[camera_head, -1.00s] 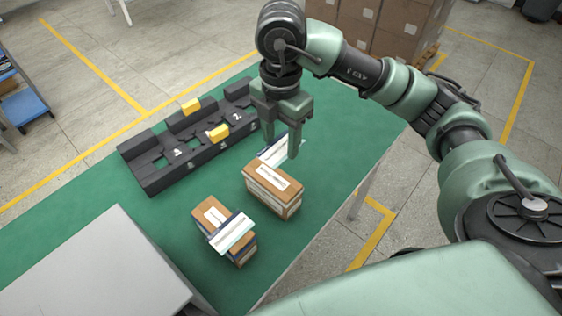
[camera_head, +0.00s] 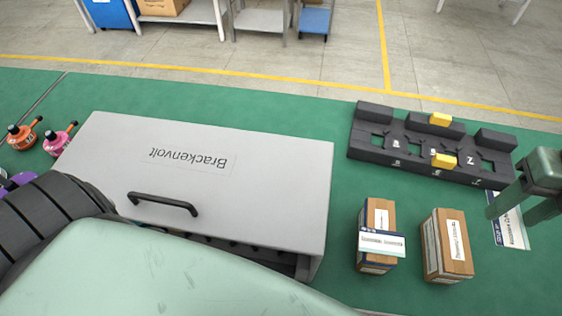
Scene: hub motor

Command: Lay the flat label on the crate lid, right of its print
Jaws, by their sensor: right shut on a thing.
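The grey crate lid (camera_head: 270,185) fills the left middle of the head view. Its print, "Brackenvolt" (camera_head: 188,157), reads upside down, and a black handle (camera_head: 163,204) sits near the lower edge. My right gripper (camera_head: 516,208) is at the right edge, partly cut off, with its fingers pointing down. It is shut on a flat white label (camera_head: 512,232) with dark blue print. How the fingertips meet the label is hard to see. A similar white card (camera_head: 381,243) lies on a small brown box (camera_head: 379,213). My left gripper is out of view.
A second brown box (camera_head: 447,245) stands between the first and my right gripper. A black slotted rack (camera_head: 405,150) with yellow blocks lies behind them. Orange (camera_head: 24,134) and pink (camera_head: 60,139) items stand left of the crate. Green table is bare behind the crate.

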